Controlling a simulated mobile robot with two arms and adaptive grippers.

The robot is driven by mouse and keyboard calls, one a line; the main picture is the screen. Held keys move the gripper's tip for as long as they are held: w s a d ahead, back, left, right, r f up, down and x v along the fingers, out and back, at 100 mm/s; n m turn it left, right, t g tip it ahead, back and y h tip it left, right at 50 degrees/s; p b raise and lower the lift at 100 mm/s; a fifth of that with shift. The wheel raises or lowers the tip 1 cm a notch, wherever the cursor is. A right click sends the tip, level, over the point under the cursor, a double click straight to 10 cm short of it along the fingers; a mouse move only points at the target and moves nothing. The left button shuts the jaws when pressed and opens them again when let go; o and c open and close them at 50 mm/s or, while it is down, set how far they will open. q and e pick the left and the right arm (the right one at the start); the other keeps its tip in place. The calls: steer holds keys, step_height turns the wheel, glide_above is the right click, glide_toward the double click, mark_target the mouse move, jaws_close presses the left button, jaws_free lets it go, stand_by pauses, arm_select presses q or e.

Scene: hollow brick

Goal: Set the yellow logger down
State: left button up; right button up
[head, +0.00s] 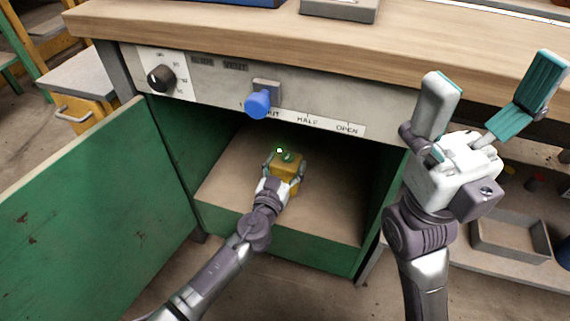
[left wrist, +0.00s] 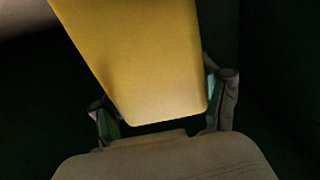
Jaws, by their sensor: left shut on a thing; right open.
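The yellow logger (head: 287,172) is a small yellow box with a green light on top, inside the green cabinet compartment. My left gripper (head: 284,176) is shut on it, with one finger on each side. In the left wrist view the logger (left wrist: 150,60) fills the upper middle, between the fingertips of the left gripper (left wrist: 160,112). I cannot tell whether its underside touches the compartment floor (head: 325,205). My right gripper (head: 490,105) is open and empty, raised at the right in front of the bench.
The green door (head: 95,220) stands open at the left. Above the opening, a panel carries a black knob (head: 161,78) and a blue handle (head: 258,103) near a scale marked HALF and OPEN. A wooden benchtop (head: 330,45) overhangs it. A grey tray (head: 510,238) sits on the lower right shelf.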

arm_select(q)
steer(key=shift+f, duration=0.2)
steer(key=o, duration=1.4)
steer(key=shift+o, duration=0.2)
steer(key=shift+r, duration=0.1)
steer(key=shift+r, duration=0.15)
steer(key=v, duration=1)
steer(key=shift+s+a, duration=0.15)
steer(key=shift+s, duration=0.2)
steer(key=shift+s+a, duration=0.2)
steer(key=shift+s, duration=0.4)
